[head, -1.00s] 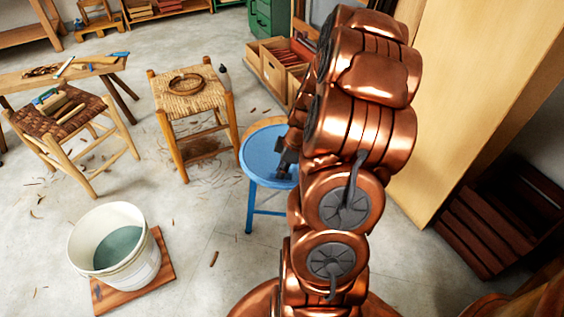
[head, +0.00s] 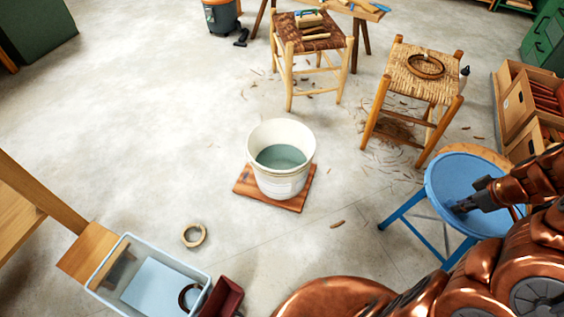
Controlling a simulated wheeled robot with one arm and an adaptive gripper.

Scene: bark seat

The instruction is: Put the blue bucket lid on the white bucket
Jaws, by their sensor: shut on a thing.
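The white bucket (head: 280,185) stands upright and open on a wooden board in the middle of the head view, with grey-green contents inside. The blue bucket lid (head: 457,180) shows as a flat round blue disc at the right, on or just above a blue-legged stool; I cannot tell whether they touch. My gripper (head: 461,206) is over the disc, shut on the lid at its middle. The fingertips are small and dark, and the exact grip is hidden. The lid is apart from the bucket, to its right.
The wooden board (head: 244,183) lies under the bucket. Two woven stools (head: 291,45) (head: 399,70) stand behind it. A clear bin (head: 119,262) and a tape ring (head: 193,236) are at the lower left. Floor around the bucket is mostly free.

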